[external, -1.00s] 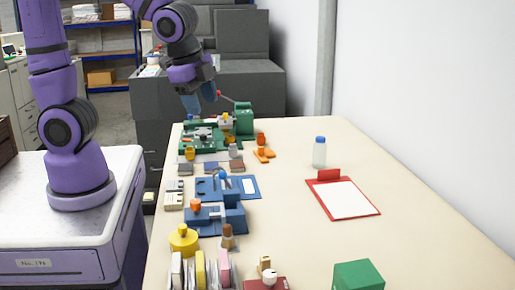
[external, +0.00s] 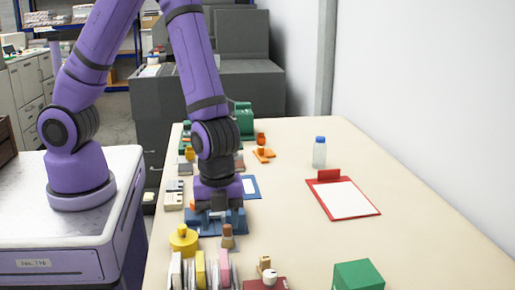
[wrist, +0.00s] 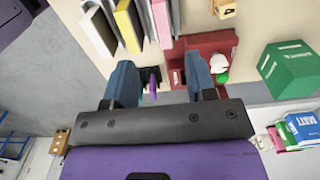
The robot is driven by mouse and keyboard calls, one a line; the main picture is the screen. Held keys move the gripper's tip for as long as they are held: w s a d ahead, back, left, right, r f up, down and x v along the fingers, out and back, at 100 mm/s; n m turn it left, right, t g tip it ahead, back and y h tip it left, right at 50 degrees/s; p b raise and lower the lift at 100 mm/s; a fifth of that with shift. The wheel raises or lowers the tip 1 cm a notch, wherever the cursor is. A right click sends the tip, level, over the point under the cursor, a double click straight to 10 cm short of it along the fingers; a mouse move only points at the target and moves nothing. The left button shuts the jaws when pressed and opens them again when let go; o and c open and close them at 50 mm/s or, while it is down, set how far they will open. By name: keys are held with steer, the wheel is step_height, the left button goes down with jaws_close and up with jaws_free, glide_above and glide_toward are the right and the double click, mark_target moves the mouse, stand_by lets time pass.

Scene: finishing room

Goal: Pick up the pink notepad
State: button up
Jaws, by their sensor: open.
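The pink notepad (external: 224,264) stands on edge at the near end of the bench, at the right of a row of upright pads. It also shows in the wrist view (wrist: 162,22), top centre, beyond my fingertips. A yellow pad (external: 200,265) stands to its left and also shows in the wrist view (wrist: 128,25). My gripper (external: 215,208) is over the blue fixture, farther back than the pads; its fingertips are hard to make out there. In the wrist view my gripper (wrist: 160,62) is open with nothing held between its fingers.
A yellow round pot (external: 184,240) and a brown-topped bottle (external: 227,238) stand between my gripper and the pads. A red block (external: 266,284) is right of the pads, with a green box (external: 358,275) farther right.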

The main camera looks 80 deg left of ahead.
mark_target(224, 259)
step_height(224, 259, down, 5)
steer(key=shift+f, duration=0.2)
steer(key=f, duration=0.2)
steer(key=d+f, duration=0.1)
steer(key=f, duration=0.1)
steer(key=shift+w, duration=0.2)
steer(key=shift+a+f, duration=0.1)
steer(key=shift+f, duration=0.4)
steer(key=shift+c, duration=0.5)
jaws_close()
